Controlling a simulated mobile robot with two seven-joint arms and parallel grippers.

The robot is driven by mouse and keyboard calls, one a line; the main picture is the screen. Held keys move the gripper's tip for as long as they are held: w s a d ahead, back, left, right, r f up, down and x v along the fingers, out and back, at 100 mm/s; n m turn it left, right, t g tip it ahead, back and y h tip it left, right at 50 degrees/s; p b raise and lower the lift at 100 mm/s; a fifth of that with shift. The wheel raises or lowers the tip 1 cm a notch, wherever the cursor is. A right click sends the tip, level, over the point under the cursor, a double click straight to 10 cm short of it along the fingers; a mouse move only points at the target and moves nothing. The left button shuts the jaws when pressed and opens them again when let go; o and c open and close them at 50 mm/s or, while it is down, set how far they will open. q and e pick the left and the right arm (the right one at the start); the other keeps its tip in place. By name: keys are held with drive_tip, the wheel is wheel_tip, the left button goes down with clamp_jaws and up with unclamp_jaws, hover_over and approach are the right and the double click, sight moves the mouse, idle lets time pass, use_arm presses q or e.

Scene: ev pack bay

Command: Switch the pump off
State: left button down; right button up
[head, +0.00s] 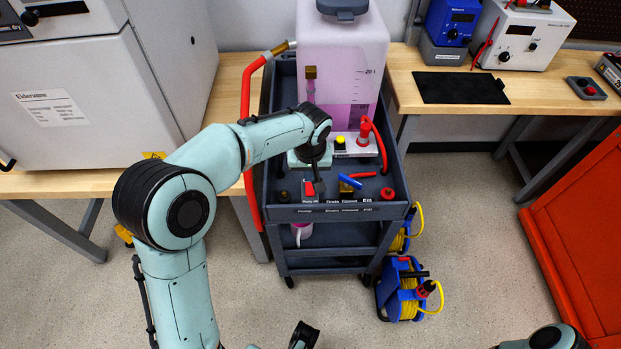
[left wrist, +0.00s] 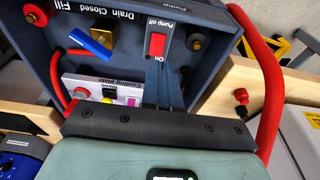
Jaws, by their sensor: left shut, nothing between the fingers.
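The pump switch (head: 309,188) is a small red rocker on the front panel of the dark cart, at its left. In the left wrist view the red rocker (left wrist: 157,44) sits in a dark frame, with "Pump off" and "On" printed beside it. I cannot tell which side of it is pressed in. My left gripper (head: 319,188) points down just beside the switch. Its fingers (left wrist: 164,85) are together and empty, with their tips close to the switch's edge; whether they touch it is unclear.
The cart (head: 380,212) also carries a blue valve lever (head: 350,181), a red knob (head: 388,194) and a tank of pink liquid (head: 343,65). A red hose (head: 246,130) runs down its left side. Cable reels (head: 402,290) stand on the floor at right.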

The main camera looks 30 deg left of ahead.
sight(310, 184)
use_arm(q)
drive_tip(key=r, duration=0.3)
drive_tip(key=shift+s+d+r, duration=0.3)
drive_tip(key=shift+s+r, duration=0.05)
drive_tip(key=shift+s, duration=0.05)
use_arm(e)
drive_tip(key=shift+r, duration=0.2)
use_arm(q)
drive_tip(key=b, duration=0.4)
drive_tip(key=w+t+b, duration=0.1)
drive_tip(key=b, duration=0.3)
drive_tip(key=shift+a+r+y, duration=0.2)
drive_tip(key=shift+a+y, duration=0.05)
drive_tip(key=shift+y, duration=0.05)
use_arm(e)
drive_tip(key=w+a+f+t, duration=0.1)
drive_tip(key=w+f, duration=0.3)
drive_tip(key=f, duration=0.3)
drive_tip(key=shift+w+f+t, duration=0.2)
drive_tip(key=shift+w+t, duration=0.05)
drive_tip(key=shift+t, duration=0.05)
